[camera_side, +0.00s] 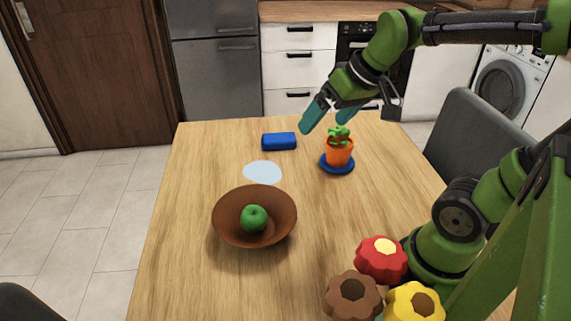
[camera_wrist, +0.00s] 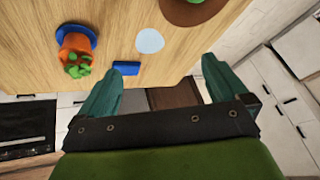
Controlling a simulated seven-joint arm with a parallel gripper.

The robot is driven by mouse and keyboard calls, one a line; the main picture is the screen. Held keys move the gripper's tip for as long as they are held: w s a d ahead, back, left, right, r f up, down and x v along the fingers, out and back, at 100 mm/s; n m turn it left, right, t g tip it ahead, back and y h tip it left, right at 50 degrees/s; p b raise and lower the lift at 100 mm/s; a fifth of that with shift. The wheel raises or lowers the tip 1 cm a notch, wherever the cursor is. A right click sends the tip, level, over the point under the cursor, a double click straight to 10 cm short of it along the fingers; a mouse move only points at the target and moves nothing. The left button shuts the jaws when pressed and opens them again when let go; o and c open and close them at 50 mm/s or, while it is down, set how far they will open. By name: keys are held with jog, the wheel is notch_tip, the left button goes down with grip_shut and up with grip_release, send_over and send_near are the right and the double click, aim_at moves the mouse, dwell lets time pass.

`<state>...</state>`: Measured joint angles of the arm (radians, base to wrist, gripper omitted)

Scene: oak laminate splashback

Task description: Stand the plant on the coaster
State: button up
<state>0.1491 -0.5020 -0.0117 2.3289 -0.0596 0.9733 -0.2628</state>
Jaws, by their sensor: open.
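The plant (camera_side: 340,152) is a green leafy plant in an orange pot. It stands upright on a dark blue round coaster (camera_side: 337,169) at the right back of the table. In the wrist view, the plant (camera_wrist: 75,54) and the blue coaster (camera_wrist: 82,30) are at the upper left. A pale blue flat disc (camera_side: 263,173) lies bare left of the plant; I cannot tell whether it is a coaster too. My gripper (camera_side: 323,126) is open and empty, above and behind the plant, with its teal fingers apart. The fingers also show in the wrist view (camera_wrist: 159,66).
A brown bowl (camera_side: 226,221) with a green apple (camera_side: 254,218) stands front left of the plant. A blue block (camera_side: 279,141) lies behind the pale disc. Red, brown and yellow flower-shaped items (camera_side: 381,259) are at the front right. The table between bowl and plant is clear.

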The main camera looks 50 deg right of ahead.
jog(key=s+a+m+t+y, duration=0.1)
jog(key=s+a, duration=0.3)
jog(key=shift+a, duration=0.4)
